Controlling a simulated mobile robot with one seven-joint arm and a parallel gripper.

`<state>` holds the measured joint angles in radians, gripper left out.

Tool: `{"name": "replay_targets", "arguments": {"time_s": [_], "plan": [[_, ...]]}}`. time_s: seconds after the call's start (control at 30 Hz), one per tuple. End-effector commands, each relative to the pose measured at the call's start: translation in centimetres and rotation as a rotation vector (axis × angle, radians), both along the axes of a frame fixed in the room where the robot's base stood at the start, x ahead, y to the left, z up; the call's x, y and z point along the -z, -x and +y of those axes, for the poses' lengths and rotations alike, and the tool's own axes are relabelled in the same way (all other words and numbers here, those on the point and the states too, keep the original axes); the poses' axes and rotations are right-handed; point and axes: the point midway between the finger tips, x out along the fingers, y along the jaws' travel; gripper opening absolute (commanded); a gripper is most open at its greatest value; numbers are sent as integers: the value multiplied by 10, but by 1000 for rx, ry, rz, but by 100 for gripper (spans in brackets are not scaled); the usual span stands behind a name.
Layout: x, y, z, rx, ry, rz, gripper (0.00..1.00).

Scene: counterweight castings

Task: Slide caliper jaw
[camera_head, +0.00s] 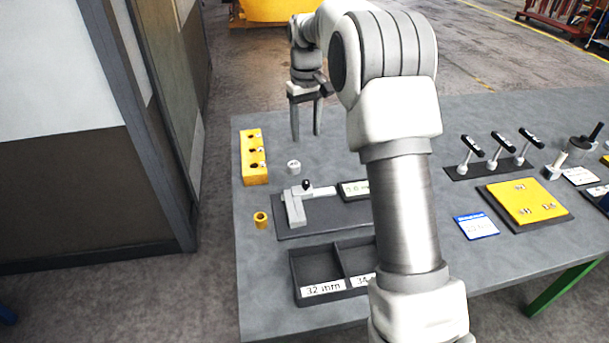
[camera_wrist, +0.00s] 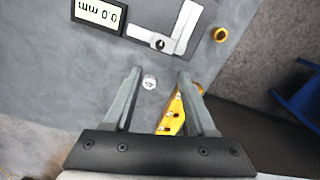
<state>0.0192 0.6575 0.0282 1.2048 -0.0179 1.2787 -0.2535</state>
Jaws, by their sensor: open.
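The caliper (camera_head: 297,205) lies on a dark base plate on the grey table, with its jaw at the left end and a black knob (camera_head: 307,185) on its slide. Its display (camera_head: 355,189) is partly hidden by my arm in the head view. In the wrist view the caliper (camera_wrist: 182,30) is at the top, upside down, and the display (camera_wrist: 99,13) reads 0.0 mm. My gripper (camera_head: 306,136) is open and empty, pointing down behind the caliper. In the wrist view a small silver ring (camera_wrist: 149,82) shows between the fingers (camera_wrist: 155,85), with no visible contact.
A yellow block with holes (camera_head: 254,157) stands at the back left. A brass ring (camera_head: 261,219) is left of the caliper. A dark two-compartment tray (camera_head: 292,276) labelled 32 mm is in front. Levers (camera_head: 495,148) and a yellow plate (camera_head: 524,201) are at right.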

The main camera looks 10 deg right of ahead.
Motion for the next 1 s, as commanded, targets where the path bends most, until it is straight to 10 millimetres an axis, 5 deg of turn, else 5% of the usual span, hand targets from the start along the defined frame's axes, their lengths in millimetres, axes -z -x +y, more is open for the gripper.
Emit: {"name": "replay_targets", "arguments": {"time_s": [0.6,1.0], "plan": [[129,1,0,1,0,5,56],[162,1,0,1,0,1,56]]}}
